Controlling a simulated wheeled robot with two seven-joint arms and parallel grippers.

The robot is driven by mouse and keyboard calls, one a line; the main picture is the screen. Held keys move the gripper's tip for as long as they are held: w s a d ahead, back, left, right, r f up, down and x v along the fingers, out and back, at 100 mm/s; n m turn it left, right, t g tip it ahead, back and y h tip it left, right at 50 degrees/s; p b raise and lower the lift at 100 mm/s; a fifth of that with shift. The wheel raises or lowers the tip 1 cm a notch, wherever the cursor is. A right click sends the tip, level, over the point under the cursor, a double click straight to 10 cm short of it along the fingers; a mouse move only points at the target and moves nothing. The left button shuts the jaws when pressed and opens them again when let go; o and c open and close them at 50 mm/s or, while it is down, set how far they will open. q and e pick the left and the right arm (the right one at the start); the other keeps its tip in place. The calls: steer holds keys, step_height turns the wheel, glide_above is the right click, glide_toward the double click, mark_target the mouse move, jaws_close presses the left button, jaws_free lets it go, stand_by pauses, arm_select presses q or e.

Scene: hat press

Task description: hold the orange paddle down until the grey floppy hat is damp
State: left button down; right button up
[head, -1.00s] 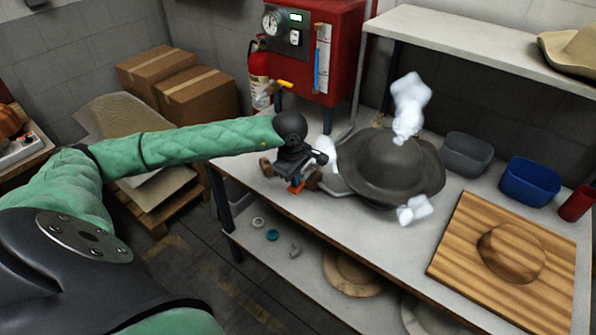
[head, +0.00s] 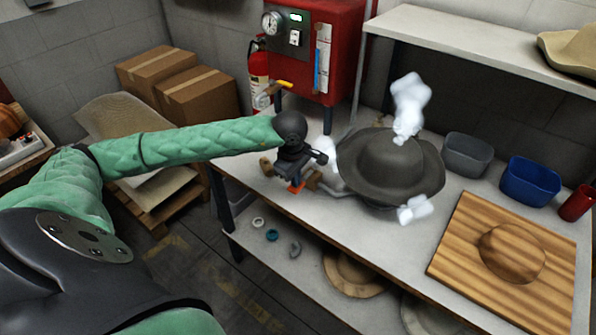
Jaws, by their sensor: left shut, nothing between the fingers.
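The grey floppy hat (head: 392,165) sits on the bench, right of my left gripper. White steam rises above its crown, with more puffs at its left side and front edge. The orange paddle (head: 296,187) shows as a small orange patch under my left gripper (head: 293,179). The gripper is shut and appears to touch the paddle from above, with nothing held between its fingers. The gripper and wrist hide most of the paddle. My right gripper is out of view.
A wooden board with a round block (head: 511,254) lies at the right front. A grey bin (head: 467,155), a blue bin (head: 530,182) and a red cup (head: 577,204) stand behind it. A red boiler (head: 312,50) with a gauge stands at the back. A shelf (head: 480,48) overhangs the bench.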

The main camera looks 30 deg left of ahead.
arm_select(q)
steer(key=shift+r, duration=0.15)
stand_by(0.8)
steer(key=shift+r, duration=0.65)
